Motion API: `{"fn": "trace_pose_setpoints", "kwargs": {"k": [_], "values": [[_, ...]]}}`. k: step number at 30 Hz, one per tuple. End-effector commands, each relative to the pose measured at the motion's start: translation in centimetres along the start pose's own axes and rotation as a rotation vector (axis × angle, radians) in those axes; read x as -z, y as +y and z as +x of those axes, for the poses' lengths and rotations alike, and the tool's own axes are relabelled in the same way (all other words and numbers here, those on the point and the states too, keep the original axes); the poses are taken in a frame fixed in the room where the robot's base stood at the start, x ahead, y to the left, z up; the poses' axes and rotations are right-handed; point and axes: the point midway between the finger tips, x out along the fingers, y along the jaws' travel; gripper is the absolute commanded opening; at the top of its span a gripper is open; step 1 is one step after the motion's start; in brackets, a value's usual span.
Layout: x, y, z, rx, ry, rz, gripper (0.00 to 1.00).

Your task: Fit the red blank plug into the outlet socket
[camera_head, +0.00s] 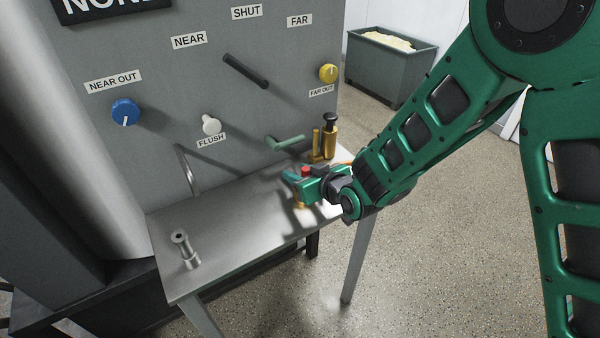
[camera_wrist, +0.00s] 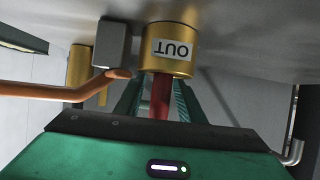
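The red blank plug (camera_wrist: 161,97) is between the green fingers of my gripper (camera_wrist: 158,90), which look closed on it. In the wrist view, its far end meets the edge of the brass outlet socket (camera_wrist: 170,62), labelled OUT upside down. How far it sits inside, or whether it only overlaps in the picture, cannot be told. In the head view, my gripper (camera_head: 293,180) is over the table's right part, with a bit of red plug (camera_head: 306,170) showing and the brass socket (camera_head: 300,204) just below, partly hidden.
Brass fittings (camera_head: 325,141), one with a black top, stand at the table's back right corner. An orange hose (camera_wrist: 50,92) runs near my gripper. A steel fitting (camera_head: 184,250) stands front left on the table (camera_head: 222,232). The grey panel (camera_head: 160,55) with knobs rises behind.

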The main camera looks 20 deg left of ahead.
Motion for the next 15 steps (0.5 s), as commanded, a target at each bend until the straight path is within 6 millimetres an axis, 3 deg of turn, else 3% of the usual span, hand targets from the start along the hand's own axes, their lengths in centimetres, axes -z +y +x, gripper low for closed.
{"fn": "trace_pose_setpoints", "kwargs": {"k": [10,15], "values": [[0.3,-0.1,-0.1,0.001,0.001,0.0,0.35],[0.3,0.0,-2.0,0.0,0.001,0.001,0.35]]}}
